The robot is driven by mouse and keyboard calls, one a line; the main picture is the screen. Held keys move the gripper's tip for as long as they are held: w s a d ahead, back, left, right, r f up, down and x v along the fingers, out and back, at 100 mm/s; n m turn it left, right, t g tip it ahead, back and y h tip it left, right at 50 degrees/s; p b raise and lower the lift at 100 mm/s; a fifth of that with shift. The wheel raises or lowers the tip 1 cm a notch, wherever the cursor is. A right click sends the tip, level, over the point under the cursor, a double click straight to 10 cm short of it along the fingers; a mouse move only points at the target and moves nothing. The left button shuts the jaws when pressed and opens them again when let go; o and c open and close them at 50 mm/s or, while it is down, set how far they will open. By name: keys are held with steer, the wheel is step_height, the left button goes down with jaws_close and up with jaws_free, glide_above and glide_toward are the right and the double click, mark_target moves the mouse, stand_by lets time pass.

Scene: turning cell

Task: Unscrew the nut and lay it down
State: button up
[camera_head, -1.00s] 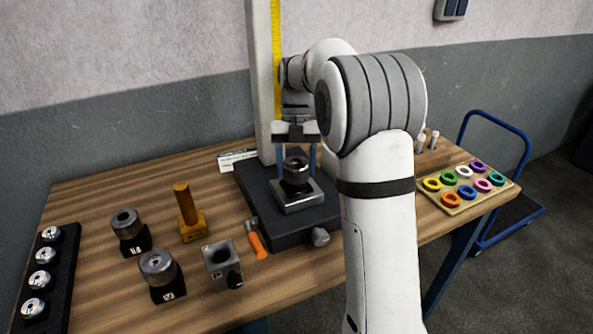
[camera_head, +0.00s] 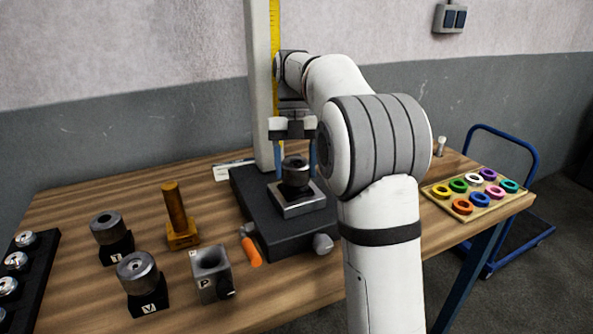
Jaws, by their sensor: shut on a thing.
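A round dark metal piece with a hole in its top, which I take to be the nut (camera_head: 296,165), sits on a darker neck above a square metal plate (camera_head: 300,208). The plate lies on a black base block (camera_head: 262,221) on the bench. My gripper (camera_head: 296,166) points down over it, with one blue finger on each side of the round piece. The jaws are shut on it. Exact finger contact and any thread are too small to see.
Left of the base stand a yellow-brown post (camera_head: 176,210), a block marked P (camera_head: 211,273), metal cylinders on black stands (camera_head: 137,272) and a black rack (camera_head: 30,275). An orange handle (camera_head: 251,251) lies close by the base. A tray of coloured rings (camera_head: 438,191) is at right. Bare wood shows at front left.

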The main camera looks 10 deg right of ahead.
steer(key=shift+f, duration=0.1)
steer(key=o, duration=0.8)
steer(key=shift+w+a, duration=0.1)
steer(key=shift+w, duration=0.1)
steer(key=o, duration=0.3)
steer(key=shift+s, duration=0.1)
